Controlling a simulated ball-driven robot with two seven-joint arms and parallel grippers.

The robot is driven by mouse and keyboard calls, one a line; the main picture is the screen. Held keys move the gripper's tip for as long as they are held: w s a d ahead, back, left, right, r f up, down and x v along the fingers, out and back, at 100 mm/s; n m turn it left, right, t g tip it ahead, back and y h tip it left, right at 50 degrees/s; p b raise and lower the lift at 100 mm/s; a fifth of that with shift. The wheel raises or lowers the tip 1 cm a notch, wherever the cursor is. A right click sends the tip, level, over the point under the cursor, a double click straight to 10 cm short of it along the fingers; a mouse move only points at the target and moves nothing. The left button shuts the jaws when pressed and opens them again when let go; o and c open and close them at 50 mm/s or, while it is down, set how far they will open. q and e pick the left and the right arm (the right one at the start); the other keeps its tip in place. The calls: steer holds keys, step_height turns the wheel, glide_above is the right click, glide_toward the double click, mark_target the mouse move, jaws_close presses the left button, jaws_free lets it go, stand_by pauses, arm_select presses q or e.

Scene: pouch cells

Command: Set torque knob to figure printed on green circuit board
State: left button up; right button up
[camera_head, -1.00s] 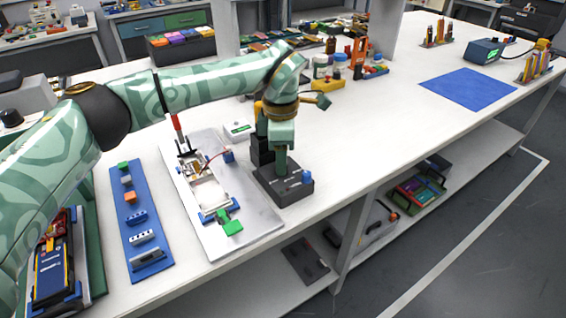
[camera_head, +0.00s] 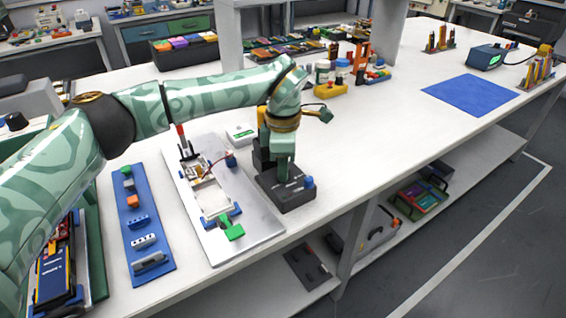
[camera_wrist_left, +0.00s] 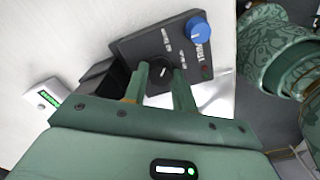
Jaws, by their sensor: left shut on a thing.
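A dark control box (camera_head: 297,200) stands on the bench beside a silver plate. My left gripper (camera_head: 284,176) points down onto its top. In the left wrist view, its fingers (camera_wrist_left: 160,72) are shut on a black knob (camera_wrist_left: 161,69) with a white mark; the fingers hide part of its scale. A blue knob (camera_wrist_left: 200,28) with a white mark sits at the box's corner, beside a printed label that looks like TRIM. A small green piece (camera_head: 231,229) lies at the near end of the silver plate; I cannot read any figure on it. My right gripper is not seen.
The silver plate (camera_head: 252,222) carries a white frame and a red-tipped part. A blue strip (camera_head: 148,205) with small blocks lies to its left. A small white box (camera_head: 240,132) with a green display stands behind. The bench is clear right of the control box, up to a blue mat (camera_head: 470,92).

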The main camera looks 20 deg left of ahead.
arm_select(q)
steer(key=shift+r+m+p, duration=0.35)
steer(key=shift+m+p, duration=0.55)
steer(key=shift+p, duration=0.05)
steer(key=shift+m+p, duration=0.6)
steer(key=shift+m, duration=0.2)
steer(key=m+p, duration=0.1)
steer(key=m, duration=0.1)
steer(key=shift+w+f+m, duration=0.1)
steer(key=shift+m, duration=0.2)
steer(key=shift+f+m+p, duration=0.15)
steer(key=shift+m+p, duration=0.35)
steer(key=shift+m, duration=1)
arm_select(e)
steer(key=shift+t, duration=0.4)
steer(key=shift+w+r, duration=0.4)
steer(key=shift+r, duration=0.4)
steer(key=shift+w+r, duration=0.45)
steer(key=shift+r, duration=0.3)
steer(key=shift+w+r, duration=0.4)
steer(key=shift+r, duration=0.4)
arm_select(q)
steer(key=o, duration=1)
